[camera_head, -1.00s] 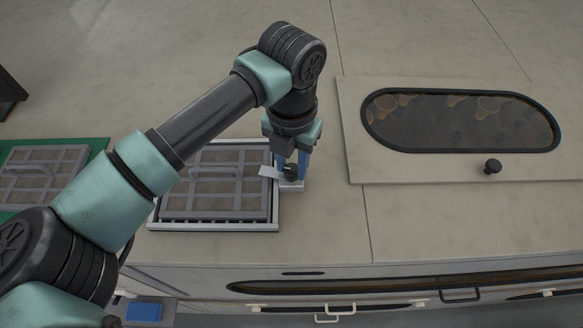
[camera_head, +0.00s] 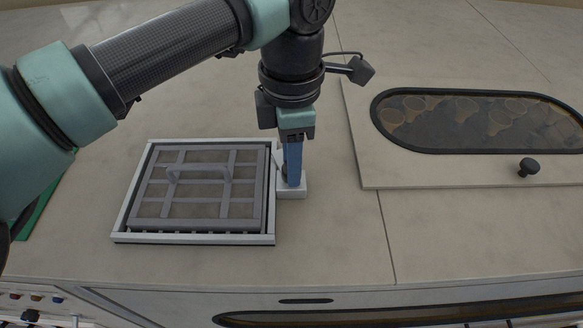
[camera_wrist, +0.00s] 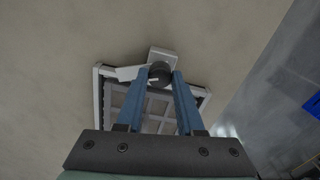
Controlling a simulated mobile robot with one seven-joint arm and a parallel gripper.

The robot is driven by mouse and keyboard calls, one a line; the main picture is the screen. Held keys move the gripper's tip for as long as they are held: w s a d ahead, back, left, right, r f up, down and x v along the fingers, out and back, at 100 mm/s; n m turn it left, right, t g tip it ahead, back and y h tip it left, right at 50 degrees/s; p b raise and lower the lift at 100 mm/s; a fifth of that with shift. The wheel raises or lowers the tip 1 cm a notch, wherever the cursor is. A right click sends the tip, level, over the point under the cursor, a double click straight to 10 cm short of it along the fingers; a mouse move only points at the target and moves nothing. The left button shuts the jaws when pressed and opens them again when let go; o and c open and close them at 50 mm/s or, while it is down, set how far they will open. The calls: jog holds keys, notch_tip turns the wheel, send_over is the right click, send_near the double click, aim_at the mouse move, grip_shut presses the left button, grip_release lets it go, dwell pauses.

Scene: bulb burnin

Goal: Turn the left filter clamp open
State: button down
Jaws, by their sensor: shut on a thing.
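The clamp is a small white block (camera_head: 293,190) at the right side of the filter frame. The tab shows there only as a thin pale strip (camera_head: 278,160) beside the fingers. The grey filter (camera_head: 200,188) with a handle lies in the white frame (camera_head: 262,239).
A panel with an oval dark window (camera_head: 480,122) and a black knob (camera_head: 529,168) lies to the right. A green mat edge (camera_head: 40,213) shows at the left. The counter (camera_head: 330,235) around the clamp is clear.

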jog(key=shift+m+b, duration=0.9)
jog(key=shift+m, duration=1.3)
jog(key=shift+r, duration=0.1)
jog(key=c, duration=0.5)
grip_release()
jog(key=shift+c, duration=0.2)
notch_tip(320, 180, up, 13)
jog(key=b, duration=0.1)
jog(key=shift+b, duration=0.4)
